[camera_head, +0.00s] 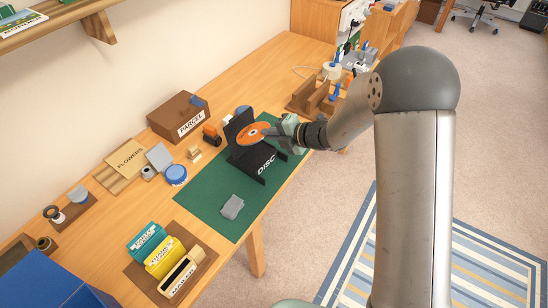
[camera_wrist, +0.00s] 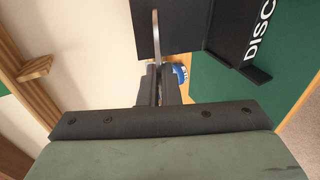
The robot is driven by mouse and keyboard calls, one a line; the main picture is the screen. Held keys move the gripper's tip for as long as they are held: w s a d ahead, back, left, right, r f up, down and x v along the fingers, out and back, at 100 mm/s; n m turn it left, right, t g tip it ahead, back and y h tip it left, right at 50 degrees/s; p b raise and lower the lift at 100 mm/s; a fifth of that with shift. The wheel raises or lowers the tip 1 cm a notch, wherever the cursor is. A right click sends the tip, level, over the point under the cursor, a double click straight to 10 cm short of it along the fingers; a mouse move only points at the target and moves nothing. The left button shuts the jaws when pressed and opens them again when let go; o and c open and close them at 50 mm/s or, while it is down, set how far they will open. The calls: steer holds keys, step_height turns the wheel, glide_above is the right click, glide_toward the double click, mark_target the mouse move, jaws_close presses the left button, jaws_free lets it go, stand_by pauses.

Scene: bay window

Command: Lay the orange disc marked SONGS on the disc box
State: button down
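The orange disc (camera_head: 253,132) is in front of the upright black back panel of the disc box in the head view; any lettering on it is too small to read. My gripper (camera_head: 272,131) holds it by its right edge. In the wrist view the disc (camera_wrist: 156,38) shows as a thin edge between the fingers (camera_wrist: 158,85), which are closed on it. The black disc box (camera_head: 262,162), marked DISC, stands on the green mat just below the disc. It also shows in the wrist view (camera_wrist: 232,40). Whether disc and box touch, I cannot tell.
The green mat (camera_head: 205,208) carries a small grey block (camera_head: 232,207). A brown PARCEL box (camera_head: 178,117) stands behind to the left. An orange item (camera_head: 211,134) and a blue-lidded tin (camera_head: 176,175) are left of the disc box. A wooden rack (camera_head: 312,98) is at the right.

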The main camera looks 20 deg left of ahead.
steer(key=shift+w+d+r+m+t, duration=0.1)
steer(key=shift+w+r+m+t, duration=0.1)
steer(key=shift+w, duration=0.15)
steer(key=shift+w+d+r+m+t, duration=0.1)
steer(key=shift+w+m+t, duration=0.1)
steer(key=shift+w, duration=0.15)
steer(key=f+b, duration=0.1)
steer(key=f, duration=0.1)
steer(key=f+b, duration=0.1)
steer(key=f, duration=0.1)
steer(key=f+b, duration=0.1)
steer(key=shift+s+d+f, duration=0.1)
steer(key=shift+d+f, duration=0.15)
steer(key=shift+f, duration=0.15)
steer(key=shift+f+b, duration=1.25)
steer(key=shift+f, duration=1.2)
stand_by(3.8)
